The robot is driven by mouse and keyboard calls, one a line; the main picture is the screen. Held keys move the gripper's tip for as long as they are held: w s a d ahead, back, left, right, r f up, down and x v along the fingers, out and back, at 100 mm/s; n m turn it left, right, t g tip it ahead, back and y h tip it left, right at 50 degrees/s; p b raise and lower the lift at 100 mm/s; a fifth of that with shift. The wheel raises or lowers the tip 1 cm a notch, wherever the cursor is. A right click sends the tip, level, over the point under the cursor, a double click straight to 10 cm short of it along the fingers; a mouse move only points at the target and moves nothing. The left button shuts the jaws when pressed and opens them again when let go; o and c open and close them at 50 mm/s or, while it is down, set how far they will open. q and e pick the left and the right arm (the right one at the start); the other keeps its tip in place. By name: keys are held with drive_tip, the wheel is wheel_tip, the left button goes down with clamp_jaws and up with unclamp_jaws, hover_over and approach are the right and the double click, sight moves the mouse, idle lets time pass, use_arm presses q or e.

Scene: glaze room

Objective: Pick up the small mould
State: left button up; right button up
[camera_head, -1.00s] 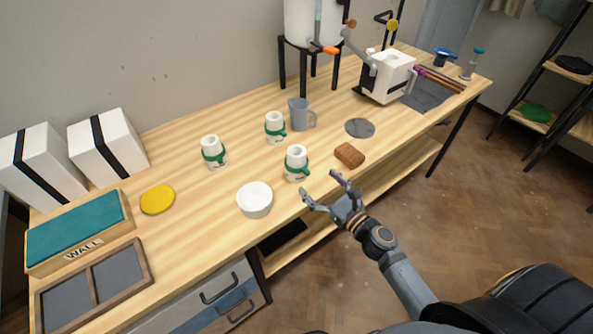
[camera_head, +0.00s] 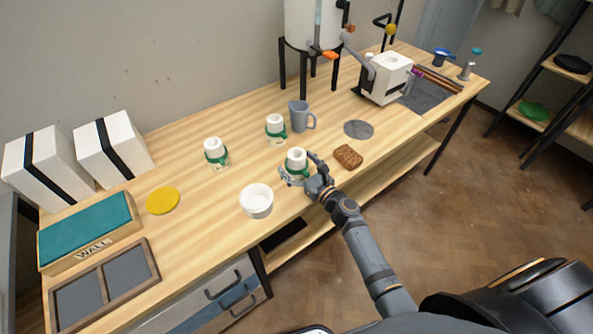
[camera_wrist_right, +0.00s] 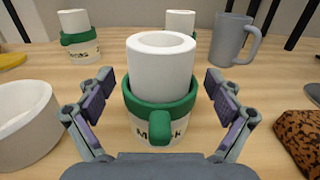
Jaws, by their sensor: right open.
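Several small white hollow cylinders stand on the table, each with a green band and handle around a lettered lower part; I cannot tell which is called the small mould. The front one (camera_head: 296,157) is upright, and it fills the middle of the right wrist view (camera_wrist_right: 157,72). My right gripper (camera_head: 298,170) is open, its fingers on either side of this piece; in the wrist view they look apart from it. The green handle points toward my palm and partly hides the lettering. Two similar pieces stand behind, at the left (camera_head: 215,153) and middle (camera_head: 275,128). My left gripper is out of view.
A white bowl (camera_head: 256,201) stands close left of my right gripper, and a brown sponge-like block (camera_head: 348,157) lies close right. A grey mug (camera_head: 299,114) and a grey disc (camera_head: 359,129) are behind. Strapped white blocks (camera_head: 113,146) stand far left.

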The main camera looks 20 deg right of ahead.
drive_tip(key=shift+c, duration=1.3)
drive_tip(key=c, duration=1)
drive_tip(key=shift+r, duration=0.1)
drive_tip(key=shift+c, duration=0.7)
drive_tip(key=shift+r, duration=0.1)
